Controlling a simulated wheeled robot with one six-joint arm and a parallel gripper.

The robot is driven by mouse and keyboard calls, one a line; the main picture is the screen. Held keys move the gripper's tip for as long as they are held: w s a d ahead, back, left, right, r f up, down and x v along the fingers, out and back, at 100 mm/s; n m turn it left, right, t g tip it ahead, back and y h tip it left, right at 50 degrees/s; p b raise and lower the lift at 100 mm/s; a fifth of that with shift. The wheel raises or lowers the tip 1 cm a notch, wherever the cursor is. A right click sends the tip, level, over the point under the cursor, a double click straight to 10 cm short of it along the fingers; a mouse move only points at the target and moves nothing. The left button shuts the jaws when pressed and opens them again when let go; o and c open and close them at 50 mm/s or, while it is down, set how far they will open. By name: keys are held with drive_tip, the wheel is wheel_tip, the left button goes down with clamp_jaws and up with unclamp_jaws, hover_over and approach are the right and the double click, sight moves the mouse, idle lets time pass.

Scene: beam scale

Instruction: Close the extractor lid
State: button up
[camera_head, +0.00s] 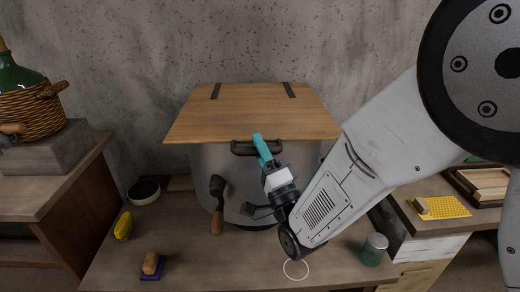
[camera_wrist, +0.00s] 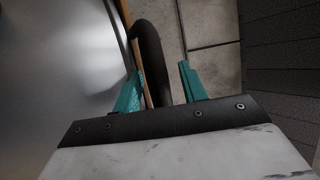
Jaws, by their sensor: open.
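The extractor is a grey metal drum (camera_head: 215,165) on the table, with a flat wooden lid (camera_head: 250,112) across its top. Two dark hinge straps show at the lid's back edge. A dark handle (camera_head: 242,149) is at the lid's front edge. I cannot tell whether a gap is left between lid and drum. My gripper (camera_head: 260,142) has teal fingers and is at the handle's right part. In the wrist view the fingers (camera_wrist: 160,70) are apart, with the dark curved handle (camera_wrist: 149,50) between them; contact is unclear. The drum wall fills the left side there.
On the table (camera_head: 210,262) are a dark tool with a wooden handle (camera_head: 217,205), a yellow object (camera_head: 124,227), a brush (camera_head: 151,265), a round bowl (camera_head: 144,191) and a green jar (camera_head: 374,249). A side table with a wicker-covered bottle (camera_head: 30,100) stands left.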

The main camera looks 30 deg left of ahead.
drive_tip(key=v, duration=0.7)
drive_tip(key=shift+d+f, duration=0.15)
drive_tip(key=shift+d, duration=0.05)
drive_tip(key=shift+s, duration=0.15)
